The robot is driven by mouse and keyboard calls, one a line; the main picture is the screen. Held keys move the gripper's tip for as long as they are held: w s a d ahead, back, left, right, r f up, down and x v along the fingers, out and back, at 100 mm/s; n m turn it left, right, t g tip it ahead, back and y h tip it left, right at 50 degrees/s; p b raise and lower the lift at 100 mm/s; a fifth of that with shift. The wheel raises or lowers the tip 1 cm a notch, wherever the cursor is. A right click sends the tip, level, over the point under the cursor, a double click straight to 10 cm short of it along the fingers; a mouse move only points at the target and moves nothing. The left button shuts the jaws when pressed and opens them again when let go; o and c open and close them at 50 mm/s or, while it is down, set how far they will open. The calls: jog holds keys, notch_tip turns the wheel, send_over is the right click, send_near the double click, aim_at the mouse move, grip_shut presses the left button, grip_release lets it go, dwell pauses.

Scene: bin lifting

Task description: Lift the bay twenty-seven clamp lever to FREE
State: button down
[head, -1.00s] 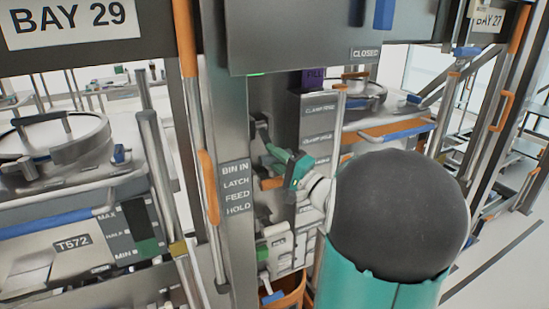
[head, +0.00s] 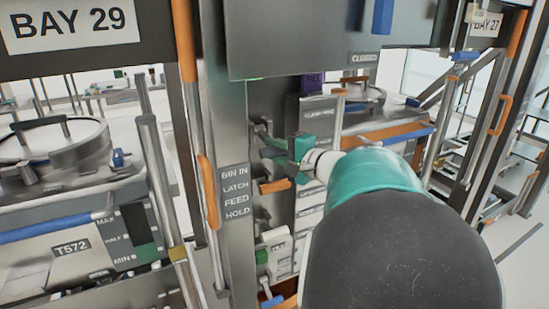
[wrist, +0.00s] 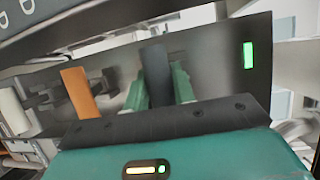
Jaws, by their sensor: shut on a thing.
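A dark clamp lever (head: 263,129) sticks out of the grey control column, left of a plate of small labels; the top label seems to read CLAMP FREE but is blurred. My gripper (head: 284,148), with green fingers, is at this lever and shut on it. In the wrist view, the dark lever (wrist: 156,72) stands between the green fingers of my gripper (wrist: 160,88). The fingers hide part of the lever in the head view. An orange lever (head: 274,186) sits just below my gripper and also shows left of the fingers in the wrist view (wrist: 79,92).
A post plate (head: 237,190) reads BIN IN, LATCH, FEED, HOLD. A vertical orange handle (head: 209,190) stands left of it. A closed grey panel (head: 300,40) hangs above. White and green switches (head: 272,245) sit below.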

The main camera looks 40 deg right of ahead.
notch_tip(320, 180, up, 3)
jog(key=g, duration=0.2)
jog(key=shift+f+m+g, duration=0.1)
jog(key=shift+m+g, duration=0.2)
jog(key=shift+m, duration=0.1)
jog(key=shift+w+d+r+m+g, duration=0.1)
jog(key=shift+w+r+m+g, duration=0.05)
jog(key=shift+r+g, duration=0.3)
jog(key=shift+w+r+m+g, duration=0.1)
jog(key=shift+r+m+g, duration=0.05)
jog(key=shift+r+g, duration=0.3)
jog(key=shift+w+r, duration=0.25)
jog(key=shift+r, duration=0.35)
jog(key=c, duration=1.2)
grip_release()
jog(key=shift+w, duration=0.1)
jog(key=shift+o, duration=0.2)
jog(key=shift+s, duration=0.2)
jog(key=v, duration=1.3)
jog(key=shift+s+r, duration=0.15)
jog(key=shift+s, duration=0.15)
jog(key=shift+d, duration=0.15)
